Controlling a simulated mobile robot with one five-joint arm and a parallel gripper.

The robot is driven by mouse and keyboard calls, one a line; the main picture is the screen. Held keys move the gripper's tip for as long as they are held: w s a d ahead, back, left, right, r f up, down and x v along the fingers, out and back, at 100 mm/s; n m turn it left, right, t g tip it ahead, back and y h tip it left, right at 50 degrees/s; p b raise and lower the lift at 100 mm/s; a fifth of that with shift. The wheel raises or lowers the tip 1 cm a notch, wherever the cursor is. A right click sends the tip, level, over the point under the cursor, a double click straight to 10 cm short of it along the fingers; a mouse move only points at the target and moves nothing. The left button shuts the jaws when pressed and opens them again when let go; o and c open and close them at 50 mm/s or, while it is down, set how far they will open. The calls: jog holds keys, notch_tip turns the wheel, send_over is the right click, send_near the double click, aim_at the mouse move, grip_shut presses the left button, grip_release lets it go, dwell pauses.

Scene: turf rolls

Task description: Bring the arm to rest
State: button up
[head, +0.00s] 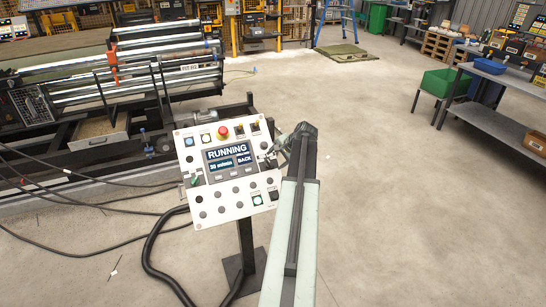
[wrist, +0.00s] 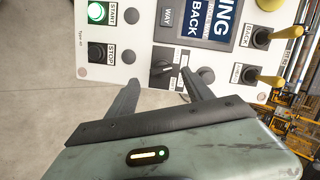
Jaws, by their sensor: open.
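My gripper (wrist: 160,78) is open, with one dark finger on each side of a black rotary knob (wrist: 163,73) on the control panel. I cannot tell whether the fingers touch the knob or stand off it. In the head view my gripper (head: 271,157) is at the panel's right edge, partly hidden by my arm. The white control panel (head: 228,203) stands tilted on a dark post. Its screen (head: 229,158) reads RUNNING. In the wrist view the START button (wrist: 97,12) glows green and the STOP button (wrist: 97,52) is dark.
Yellow-tipped switches (wrist: 270,80) stick out at the panel's right in the wrist view. A roller machine (head: 120,75) stands behind the panel. Black cables (head: 90,205) lie on the floor at left. A grey bench (head: 490,125) is at far right. The floor between is clear.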

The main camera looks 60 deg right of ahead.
jog(key=v, duration=0.2)
jog(key=shift+s+r+p, duration=0.15)
jog(key=shift+r+p, duration=0.1)
jog(key=shift+p, duration=0.15)
